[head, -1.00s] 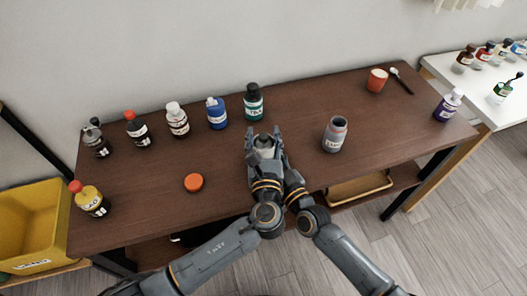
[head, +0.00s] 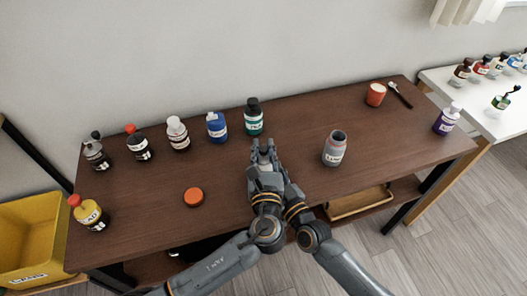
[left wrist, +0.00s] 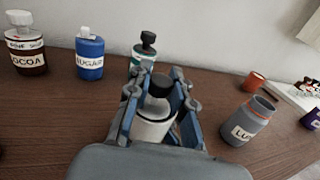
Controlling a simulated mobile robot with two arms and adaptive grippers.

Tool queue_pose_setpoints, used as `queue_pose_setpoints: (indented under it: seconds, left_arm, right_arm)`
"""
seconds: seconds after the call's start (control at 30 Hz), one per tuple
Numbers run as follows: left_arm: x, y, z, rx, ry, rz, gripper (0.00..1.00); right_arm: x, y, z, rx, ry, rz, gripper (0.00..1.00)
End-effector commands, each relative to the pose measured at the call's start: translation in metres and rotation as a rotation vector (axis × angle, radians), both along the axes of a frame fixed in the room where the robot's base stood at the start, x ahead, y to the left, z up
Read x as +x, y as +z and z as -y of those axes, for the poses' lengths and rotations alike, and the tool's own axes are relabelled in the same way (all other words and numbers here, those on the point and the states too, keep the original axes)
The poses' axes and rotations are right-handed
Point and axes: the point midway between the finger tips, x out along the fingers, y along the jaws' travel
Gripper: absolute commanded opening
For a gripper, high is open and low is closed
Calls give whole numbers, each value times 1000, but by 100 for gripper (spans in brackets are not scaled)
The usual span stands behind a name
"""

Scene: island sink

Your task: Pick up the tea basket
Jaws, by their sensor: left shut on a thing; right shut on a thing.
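My left gripper (head: 262,152) is over the middle of the brown table. In the left wrist view, its fingers (left wrist: 156,95) are closed around a white jar with a black knob (left wrist: 155,128); the fingers partly hide the jar. My right gripper (head: 284,192) is just below and right of the left one, close against it. It is shut, but what it holds is hidden. I see nothing clearly marked as a tea basket. A tan tray or basket (head: 360,203) shows partly below the table's front edge.
The brown table (head: 225,165) holds several bottles along its back and left. A grey bottle (head: 334,148) stands right of my grippers, and an orange lid (head: 194,197) lies left. A red cup (head: 376,94) is farther right. A yellow crate (head: 35,240) stands at the left.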

Motion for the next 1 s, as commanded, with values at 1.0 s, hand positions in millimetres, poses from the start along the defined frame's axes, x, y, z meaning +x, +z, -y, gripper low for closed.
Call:
queue_pose_setpoints:
  seconds: [1.0]
  left_arm:
    - [0,130,0,-4,1,3,0]
  right_arm:
    - [0,0,0,-1,0,-1,17]
